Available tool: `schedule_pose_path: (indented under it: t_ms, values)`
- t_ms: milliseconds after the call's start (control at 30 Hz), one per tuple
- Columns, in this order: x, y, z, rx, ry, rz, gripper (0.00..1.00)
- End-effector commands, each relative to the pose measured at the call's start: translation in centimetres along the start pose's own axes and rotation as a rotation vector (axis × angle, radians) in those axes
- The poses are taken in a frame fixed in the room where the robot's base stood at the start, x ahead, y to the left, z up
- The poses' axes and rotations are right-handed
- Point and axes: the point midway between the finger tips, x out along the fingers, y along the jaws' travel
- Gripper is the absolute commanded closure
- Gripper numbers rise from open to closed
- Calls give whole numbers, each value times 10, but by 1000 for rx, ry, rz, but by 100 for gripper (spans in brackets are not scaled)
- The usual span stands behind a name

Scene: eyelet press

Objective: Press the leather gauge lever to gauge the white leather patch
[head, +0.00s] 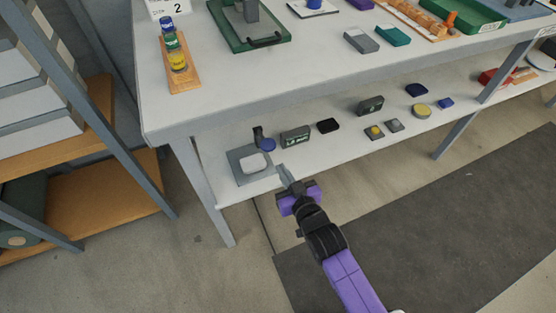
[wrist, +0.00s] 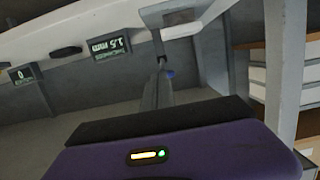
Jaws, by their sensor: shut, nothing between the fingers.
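The leather gauge stands at the left end of the lower shelf, with a grey base plate (head: 237,169) and a dark upright (head: 258,134). The white leather patch (head: 252,163) lies on the plate.
A dark green display box (head: 295,136) stands right of the gauge; its lit digits show in the wrist view (wrist: 108,46). A black block (head: 328,126) and another display box (head: 370,105) lie further right. The tabletop (head: 300,70) overhangs the shelf, with a leg (head: 205,195) at left.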

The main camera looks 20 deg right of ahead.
Motion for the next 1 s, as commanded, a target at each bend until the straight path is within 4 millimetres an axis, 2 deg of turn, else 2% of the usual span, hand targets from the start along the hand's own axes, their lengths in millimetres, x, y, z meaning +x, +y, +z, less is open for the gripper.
schedule_pose_path:
  t_ms: [100, 333, 1000]
  values:
    - [-22, 0, 9, 0, -2, 1, 100]
    - [-45, 0, 20, 0, 1, 1, 100]
    - [-49, 0, 21, -1, 2, 1, 100]
